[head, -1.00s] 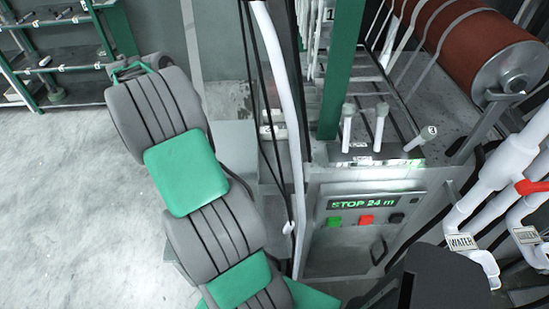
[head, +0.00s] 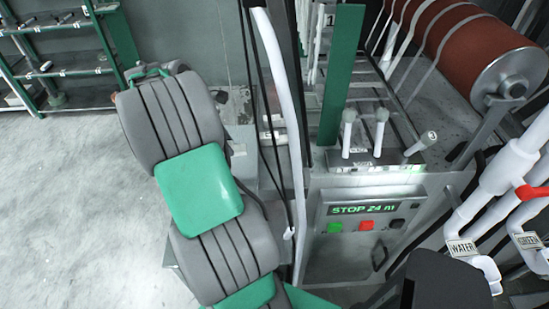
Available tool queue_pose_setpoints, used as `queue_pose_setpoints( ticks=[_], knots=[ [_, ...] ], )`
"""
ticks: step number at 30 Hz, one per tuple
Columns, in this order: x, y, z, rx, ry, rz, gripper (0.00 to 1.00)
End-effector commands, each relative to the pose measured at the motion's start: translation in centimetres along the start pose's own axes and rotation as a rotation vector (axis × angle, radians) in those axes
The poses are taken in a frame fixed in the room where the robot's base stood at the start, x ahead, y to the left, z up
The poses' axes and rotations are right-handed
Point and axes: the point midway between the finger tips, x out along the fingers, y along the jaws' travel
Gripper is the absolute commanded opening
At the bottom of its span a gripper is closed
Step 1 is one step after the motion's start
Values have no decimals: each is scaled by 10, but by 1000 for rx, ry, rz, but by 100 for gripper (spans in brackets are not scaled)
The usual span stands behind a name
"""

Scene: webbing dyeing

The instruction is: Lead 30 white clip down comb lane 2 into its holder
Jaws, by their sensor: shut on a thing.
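A slotted, lane-like part of the machine (head: 400,98) lies behind a green post (head: 342,75). A plate with the number 1 (head: 331,19) shows at the top. A long white tube or strip (head: 281,75) runs down left of the post.
A red-brown roller (head: 455,40) with grey webbing is at the upper right. White pipes (head: 500,175) stand at right. A green shelf (head: 65,60) is upper left; floor before it is clear.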

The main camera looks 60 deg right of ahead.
Motion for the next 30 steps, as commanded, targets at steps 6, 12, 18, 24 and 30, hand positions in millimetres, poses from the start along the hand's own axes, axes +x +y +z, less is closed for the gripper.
queue_pose_setpoints(
  ticks=[6, 12, 18, 24, 30],
  knots=[
    [25, -1, 66, 7, 0, -3, 0],
    [45, -1, 113, 5, 0, -3, 0],
    [66, -1, 123, -1, -1, -3, 0],
    [84, -1, 115, 0, 0, -3, 0],
    [110, -1, 104, 1, 0, -3, 0]
  ],
)
